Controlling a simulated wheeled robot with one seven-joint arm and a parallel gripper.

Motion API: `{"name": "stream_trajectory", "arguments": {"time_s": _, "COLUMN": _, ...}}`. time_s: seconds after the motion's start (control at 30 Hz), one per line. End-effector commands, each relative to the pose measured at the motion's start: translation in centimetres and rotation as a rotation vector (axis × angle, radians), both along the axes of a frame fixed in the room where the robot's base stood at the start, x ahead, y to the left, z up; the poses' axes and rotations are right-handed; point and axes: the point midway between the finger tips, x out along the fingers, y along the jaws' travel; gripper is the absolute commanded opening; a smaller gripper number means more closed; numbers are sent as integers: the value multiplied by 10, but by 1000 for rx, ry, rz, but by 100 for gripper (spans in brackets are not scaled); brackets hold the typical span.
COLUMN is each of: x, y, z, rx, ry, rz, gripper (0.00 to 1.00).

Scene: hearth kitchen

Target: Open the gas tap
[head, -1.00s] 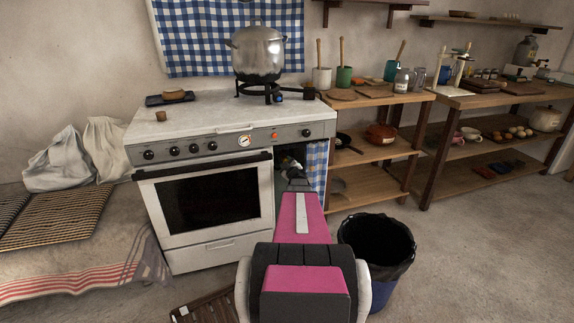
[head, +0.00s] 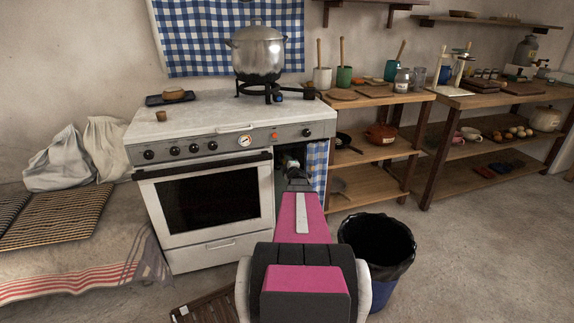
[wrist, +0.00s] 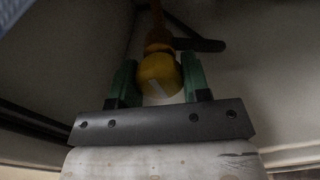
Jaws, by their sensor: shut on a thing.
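A yellow rounded knob, which looks like the gas tap's handle (wrist: 158,76), shows in the wrist view under an orange pipe or hose (wrist: 157,38). My gripper's two green fingers (wrist: 160,68) stand on either side of the knob and are shut on it. A white mark shows on the knob's face. In the head view my gripper (head: 292,162) reaches into the shaded gap just right of the stove. The tap cannot be made out there.
The white stove (head: 205,200) stands close left of my arm. A blue checked curtain (head: 317,165) hangs right of the gap, beside wooden shelves (head: 375,185). A dark bin (head: 378,250) stands close to my arm's right. A dark bar (wrist: 200,45) lies behind the knob.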

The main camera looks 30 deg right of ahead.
Motion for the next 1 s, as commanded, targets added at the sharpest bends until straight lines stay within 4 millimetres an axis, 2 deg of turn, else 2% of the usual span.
{"name": "stream_trajectory", "arguments": {"time_s": 0.37, "x": -1, "y": 1, "z": -1, "rx": -7, "ry": 5, "rz": 0, "gripper": 20}}
{"name": "stream_trajectory", "arguments": {"time_s": 0.4, "x": -1, "y": 1, "z": -1, "rx": -6, "ry": 5, "rz": 0, "gripper": 56}}
{"name": "stream_trajectory", "arguments": {"time_s": 0.43, "x": -1, "y": 1, "z": -1, "rx": -6, "ry": 5, "rz": 0, "gripper": 66}}
{"name": "stream_trajectory", "arguments": {"time_s": 0.47, "x": -1, "y": 0, "z": -1, "rx": -6, "ry": 5, "rz": 0, "gripper": 69}}
{"name": "stream_trajectory", "arguments": {"time_s": 0.77, "x": -1, "y": 0, "z": 0, "rx": -5, "ry": 2, "rz": 0, "gripper": 69}}
{"name": "stream_trajectory", "arguments": {"time_s": 1.0, "x": -19, "y": 5, "z": 0, "rx": -4, "ry": 2, "rz": 0, "gripper": 69}}
